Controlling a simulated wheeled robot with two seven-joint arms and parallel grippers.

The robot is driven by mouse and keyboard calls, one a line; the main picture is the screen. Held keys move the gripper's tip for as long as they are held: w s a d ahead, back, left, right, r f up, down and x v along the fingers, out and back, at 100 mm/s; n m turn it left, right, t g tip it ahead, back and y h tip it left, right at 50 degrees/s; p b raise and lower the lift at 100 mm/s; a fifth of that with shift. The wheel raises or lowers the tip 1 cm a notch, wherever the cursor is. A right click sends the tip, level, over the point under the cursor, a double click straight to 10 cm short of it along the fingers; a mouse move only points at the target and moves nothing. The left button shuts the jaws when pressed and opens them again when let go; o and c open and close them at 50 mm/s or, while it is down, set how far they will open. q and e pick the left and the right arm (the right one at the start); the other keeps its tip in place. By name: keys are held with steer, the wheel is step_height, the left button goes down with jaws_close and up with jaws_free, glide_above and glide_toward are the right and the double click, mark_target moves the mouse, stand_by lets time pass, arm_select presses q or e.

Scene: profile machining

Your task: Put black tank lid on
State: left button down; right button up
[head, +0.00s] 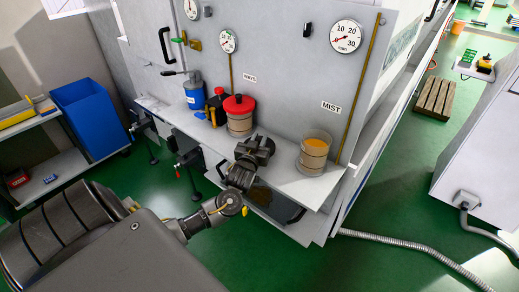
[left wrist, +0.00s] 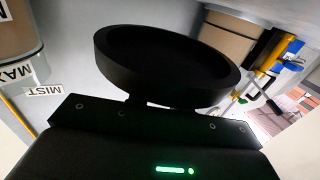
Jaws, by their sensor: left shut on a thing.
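My left gripper (head: 249,163) is shut on the round black tank lid (head: 262,145), over the front edge of the machine's shelf, between the two tanks. In the left wrist view the lid (left wrist: 172,62) shows as a shallow dish with a raised rim, above the gripper (left wrist: 148,101). The open tank (head: 314,153), with amber contents, stands on the shelf under the MIST label, to the right of the lid and apart from it. Part of this tank (left wrist: 20,30) shows at upper left in the left wrist view. My right gripper is not in view.
A tank with a red lid (head: 238,103) stands left of the open tank, by the WAYS label. A blue container (head: 194,93) and a small red-and-black item are farther left. The machine wall with gauges (head: 346,37) rises behind the shelf (head: 285,181).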

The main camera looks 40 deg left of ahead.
arm_select(q)
step_height(320, 180, up, 2)
steer(key=shift+s+r+b, duration=0.15)
steer(key=shift+r+b, duration=0.1)
steer(key=shift+b, duration=0.1)
steer(key=s+b, duration=0.4)
steer(key=s, duration=1.5)
steer(key=shift+d+b, duration=0.3)
